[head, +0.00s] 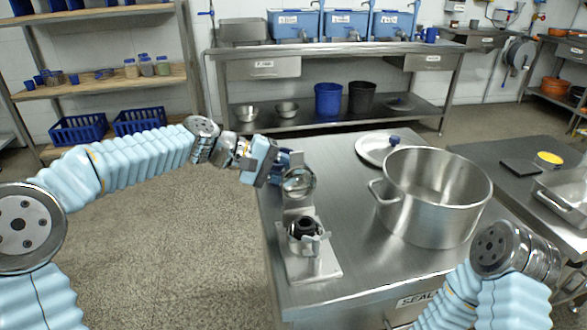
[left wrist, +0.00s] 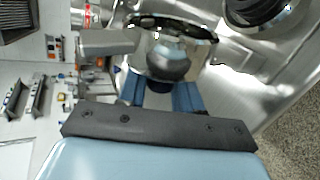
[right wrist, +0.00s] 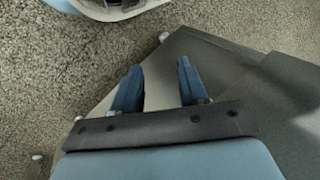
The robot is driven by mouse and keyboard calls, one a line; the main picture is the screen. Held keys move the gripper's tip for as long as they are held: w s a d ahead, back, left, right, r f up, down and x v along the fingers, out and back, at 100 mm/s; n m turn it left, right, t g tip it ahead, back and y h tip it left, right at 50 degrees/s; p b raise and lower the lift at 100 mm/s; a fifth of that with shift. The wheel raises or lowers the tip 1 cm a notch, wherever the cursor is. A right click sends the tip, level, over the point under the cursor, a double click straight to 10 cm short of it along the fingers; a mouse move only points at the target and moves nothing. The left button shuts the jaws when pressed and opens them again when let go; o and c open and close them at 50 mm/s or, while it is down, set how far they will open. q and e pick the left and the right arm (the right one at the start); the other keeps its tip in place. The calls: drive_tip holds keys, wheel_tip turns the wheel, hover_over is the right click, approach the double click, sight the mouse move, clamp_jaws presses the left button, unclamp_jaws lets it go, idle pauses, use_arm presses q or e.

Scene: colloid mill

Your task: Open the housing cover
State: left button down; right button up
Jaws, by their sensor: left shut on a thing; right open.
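The colloid mill stands on a metal base plate (head: 327,267) at the left end of the steel table. Its housing (head: 296,246) shows a dark inner part (head: 305,228) from above. The round shiny housing cover (head: 299,184) is swung up, roughly upright, at the back of the mill. My left gripper (head: 284,165) is shut at the cover's edge; the cover also shows between its fingers in the left wrist view (left wrist: 168,64). The exact contact is partly hidden. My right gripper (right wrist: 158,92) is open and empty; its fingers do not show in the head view.
A second table at right holds a black board (head: 520,168), a yellow-topped tub (head: 549,159) and a metal tray (head: 562,197). Open floor (head: 205,250) lies left of the table.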

use_arm(q)
drive_tip(key=shift+f, duration=0.1)
drive_tip(key=c, duration=0.9)
unclamp_jaws()
drive_tip(key=v, duration=1.4)
drive_tip(key=shift+d+b, duration=0.1)
drive_tip(key=shift+b, duration=0.2)
